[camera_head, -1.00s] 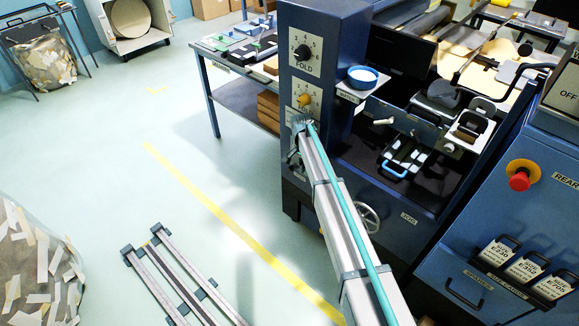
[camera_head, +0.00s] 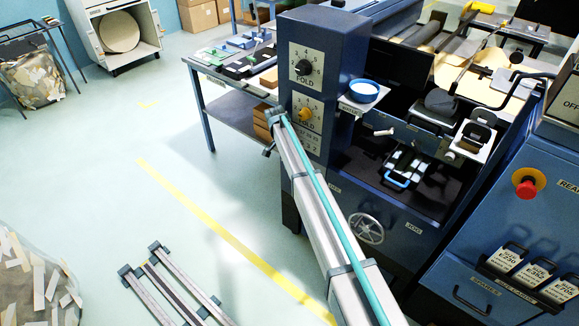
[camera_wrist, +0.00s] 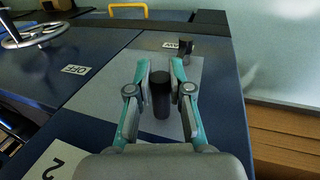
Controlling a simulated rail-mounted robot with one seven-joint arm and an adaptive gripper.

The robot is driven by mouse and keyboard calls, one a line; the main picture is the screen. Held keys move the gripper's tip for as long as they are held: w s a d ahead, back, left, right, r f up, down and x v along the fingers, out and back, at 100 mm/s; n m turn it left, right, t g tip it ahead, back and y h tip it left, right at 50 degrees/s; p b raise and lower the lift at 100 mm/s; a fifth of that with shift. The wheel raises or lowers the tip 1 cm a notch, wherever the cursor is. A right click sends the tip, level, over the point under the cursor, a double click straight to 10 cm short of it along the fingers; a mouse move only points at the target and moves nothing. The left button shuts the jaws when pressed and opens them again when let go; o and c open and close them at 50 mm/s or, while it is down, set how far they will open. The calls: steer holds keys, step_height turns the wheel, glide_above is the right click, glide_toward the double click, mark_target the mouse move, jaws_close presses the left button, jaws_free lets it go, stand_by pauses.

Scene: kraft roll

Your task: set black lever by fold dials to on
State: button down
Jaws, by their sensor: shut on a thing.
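The fold dials, one with a black knob (camera_head: 303,67) and one with a yellow knob (camera_head: 305,114), are on the blue column (camera_head: 335,50). My arm reaches up to the column's left edge, beside the yellow dial. In the wrist view my gripper (camera_wrist: 161,84), with teal fingers, is shut on the upright dark handle of the black lever (camera_wrist: 161,98). The handle stands between the fingertips over a grey plate (camera_wrist: 207,75). In the head view my arm hides the lever.
A small black knob (camera_wrist: 185,50) stands beyond the lever with a label too blurred to read. A handwheel (camera_head: 366,228) is right of my arm. A table (camera_head: 207,75) with tools stands left of the column.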

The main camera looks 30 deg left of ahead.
steer(key=shift+a, duration=0.35)
steer(key=shift+w, duration=0.1)
steer(key=c, duration=1.1)
jaws_free()
steer(key=shift+a+f, duration=0.1)
steer(key=shift+a, duration=0.05)
steer(key=shift+o, duration=0.2)
steer(key=v, duration=1.2)
